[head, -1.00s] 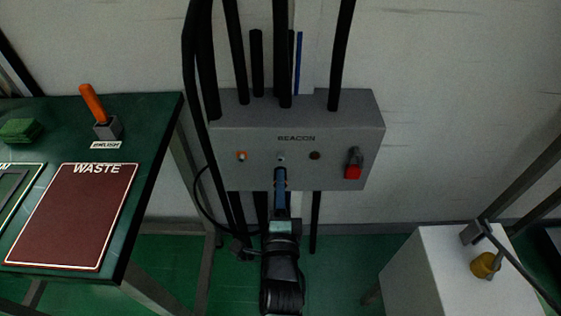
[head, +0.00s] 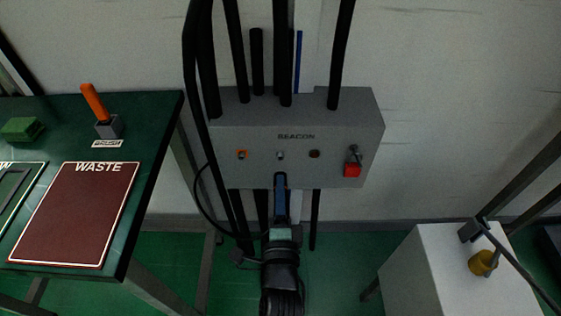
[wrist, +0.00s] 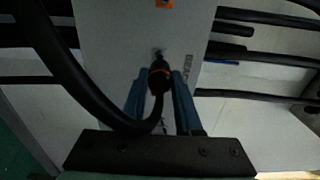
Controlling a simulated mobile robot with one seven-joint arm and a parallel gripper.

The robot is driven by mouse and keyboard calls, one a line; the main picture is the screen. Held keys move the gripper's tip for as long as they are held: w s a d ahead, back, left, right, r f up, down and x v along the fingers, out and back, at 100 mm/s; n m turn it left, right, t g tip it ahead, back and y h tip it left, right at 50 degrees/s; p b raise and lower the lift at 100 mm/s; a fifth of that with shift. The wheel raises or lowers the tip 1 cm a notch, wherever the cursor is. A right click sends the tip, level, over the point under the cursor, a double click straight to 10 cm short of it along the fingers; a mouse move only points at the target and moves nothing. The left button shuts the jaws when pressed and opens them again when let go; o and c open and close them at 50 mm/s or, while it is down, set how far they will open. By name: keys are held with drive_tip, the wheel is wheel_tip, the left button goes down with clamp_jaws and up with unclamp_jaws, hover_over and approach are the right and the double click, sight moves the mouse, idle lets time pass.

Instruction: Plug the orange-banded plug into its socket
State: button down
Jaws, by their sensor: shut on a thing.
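My gripper (head: 280,178) is below the middle of the grey BEACON box. In the wrist view its two blue fingers (wrist: 159,92) are shut on a black plug with an orange band (wrist: 160,72). A black cable (wrist: 75,85) curves from the plug. The plug's front end points toward the box face, close to the middle grey socket (head: 280,155); whether they touch I cannot tell. An orange-marked socket (head: 242,155) is left of the middle one, and it also shows at the wrist view's top edge (wrist: 164,3). A dark socket (head: 314,154) is to the right.
The box (head: 225,135) has a red switch (head: 352,170) at its right. Thick black cables run above and below it. A green table (head: 150,130) stands left with a red WASTE mat (head: 80,220). A white cabinet (head: 430,270) stands lower right.

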drive_tip(key=shift+w+a+r+p, duration=0.1)
drive_tip(key=shift+a+r+p, duration=0.2)
drive_tip(key=shift+p, duration=0.4)
drive_tip(key=a+p, duration=0.3)
drive_tip(key=w+a+p, duration=0.1)
drive_tip(key=p, duration=0.1)
drive_tip(key=shift+a+f, duration=0.15)
drive_tip(key=shift+f, duration=0.15)
drive_tip(key=shift+a, duration=0.1)
